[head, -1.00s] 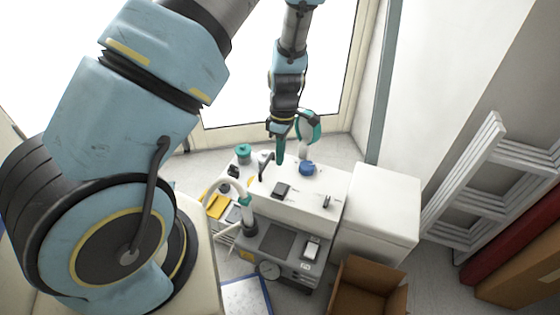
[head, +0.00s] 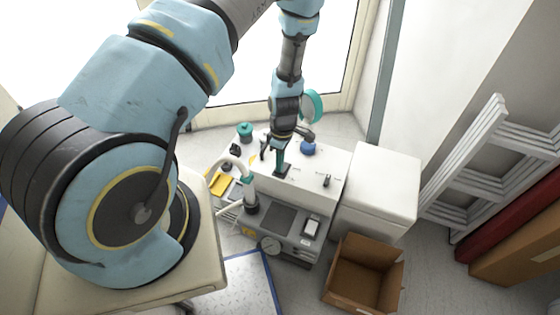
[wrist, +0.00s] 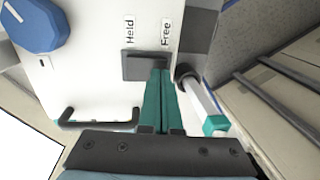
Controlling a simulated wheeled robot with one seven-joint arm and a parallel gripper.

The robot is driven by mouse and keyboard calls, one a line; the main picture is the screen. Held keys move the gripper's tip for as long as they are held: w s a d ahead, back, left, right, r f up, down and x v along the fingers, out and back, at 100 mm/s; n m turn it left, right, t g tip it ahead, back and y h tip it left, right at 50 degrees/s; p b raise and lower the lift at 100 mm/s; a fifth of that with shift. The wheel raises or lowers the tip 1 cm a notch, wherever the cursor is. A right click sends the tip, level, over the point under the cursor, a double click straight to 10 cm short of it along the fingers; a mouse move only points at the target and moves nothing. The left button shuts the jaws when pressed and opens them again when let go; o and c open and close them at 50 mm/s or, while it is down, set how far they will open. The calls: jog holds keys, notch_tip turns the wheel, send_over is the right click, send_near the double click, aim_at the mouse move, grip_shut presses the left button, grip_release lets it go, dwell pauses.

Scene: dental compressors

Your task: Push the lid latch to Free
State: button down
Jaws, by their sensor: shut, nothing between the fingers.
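The lid latch (wrist: 136,66) is a dark grey block on the white lid (wrist: 93,85). In the wrist view the printed words "Held" (wrist: 129,33) and "Free" (wrist: 166,33) stand just above it, Held left and Free right. My gripper (wrist: 161,74) is shut and empty, its teal fingers together. Its tips overlap the latch's right part, below the word Free; I cannot tell whether they touch it. In the head view my gripper (head: 280,168) comes down onto the dark latch (head: 284,172) and partly hides it.
A blue knob (wrist: 35,22) and a black bar handle (wrist: 97,124) stand on the lid. A pale hose with a teal collar (head: 249,186) rises close to the gripper. A white cabinet (head: 375,190) and open cardboard box (head: 365,272) stand to the right.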

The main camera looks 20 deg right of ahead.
jog(key=shift+f, duration=0.2)
dwell(0.4)
jog(key=shift+w+d+r, duration=0.3)
jog(key=shift+w+d, duration=0.15)
jog(key=shift+w, duration=0.1)
